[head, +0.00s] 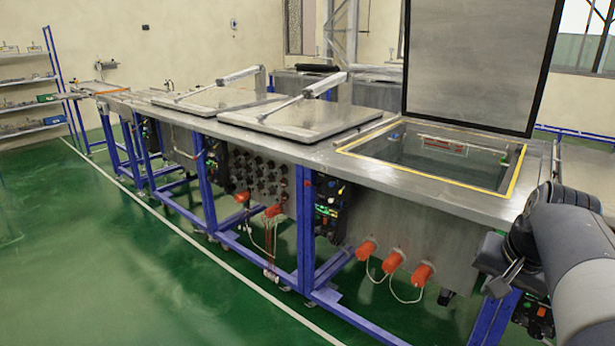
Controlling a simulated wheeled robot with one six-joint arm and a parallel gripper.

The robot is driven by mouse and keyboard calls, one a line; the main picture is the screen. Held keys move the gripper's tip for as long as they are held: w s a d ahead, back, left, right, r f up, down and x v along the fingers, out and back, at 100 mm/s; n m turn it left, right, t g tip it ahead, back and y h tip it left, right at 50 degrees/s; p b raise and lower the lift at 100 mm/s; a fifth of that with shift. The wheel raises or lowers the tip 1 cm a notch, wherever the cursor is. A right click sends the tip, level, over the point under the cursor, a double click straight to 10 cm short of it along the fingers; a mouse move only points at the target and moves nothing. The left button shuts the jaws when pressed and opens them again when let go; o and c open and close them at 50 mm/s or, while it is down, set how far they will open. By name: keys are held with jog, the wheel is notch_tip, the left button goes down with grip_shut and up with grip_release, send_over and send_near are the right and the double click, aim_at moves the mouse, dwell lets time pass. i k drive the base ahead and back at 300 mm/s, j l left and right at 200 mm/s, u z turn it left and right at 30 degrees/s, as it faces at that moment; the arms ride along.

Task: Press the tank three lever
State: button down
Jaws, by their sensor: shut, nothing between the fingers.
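My gripper (500,288) is at the right, its fingers shut and empty, close in front of the steel tank line's front edge. A dark control panel (536,316) shows partly below it, on the right side of the line. Another dark panel (329,208) with green lights is on the front, left of the open tank (395,147). A further panel (216,158) is farther left. I cannot make out a lever or a tank number on any of them. The open tank's lid (478,62) stands upright. Two other lids, the nearer lid (300,116) and the farther lid (215,98), lie shut.
Orange caps (393,262) with white cables stick out of the front below the open tank. Blue frame legs (305,230) carry the line. The green floor (120,270) in front is clear. Shelves (30,95) stand at the far left.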

aim_at(306, 183)
jog(key=i+j, duration=2.05)
jog(key=i, duration=0.15)
jog(key=i+l+z, duration=0.05)
jog(key=l, duration=0.1)
